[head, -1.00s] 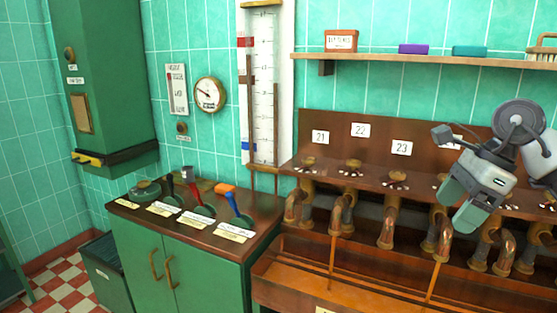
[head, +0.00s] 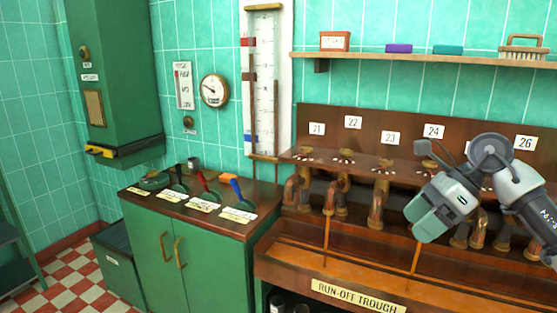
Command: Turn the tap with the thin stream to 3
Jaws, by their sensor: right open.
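A row of copper taps stands on a brown wooden rack (head: 340,118) under number plates 21, 22, 23, 24 and 26. Round tap handles show under 21 (head: 305,151), 22 (head: 341,156) and 23 (head: 385,164). One narrow stream (head: 327,232) falls from the spout below 22. Another stream (head: 416,258) falls below my right gripper, its spout hidden. I cannot tell surely which stream is thinner. The dial marks are too small to read. My right gripper (head: 426,222) is open and empty in front of the rack, below plate 24, covering spouts there. My left gripper is out of view.
The run-off trough (head: 358,296) runs below the spouts. A green cabinet (head: 200,262) with several levers stands left of it. A shelf (head: 420,57) above holds boxes and a brush (head: 522,47). A gauge board (head: 264,80) hangs left of the rack.

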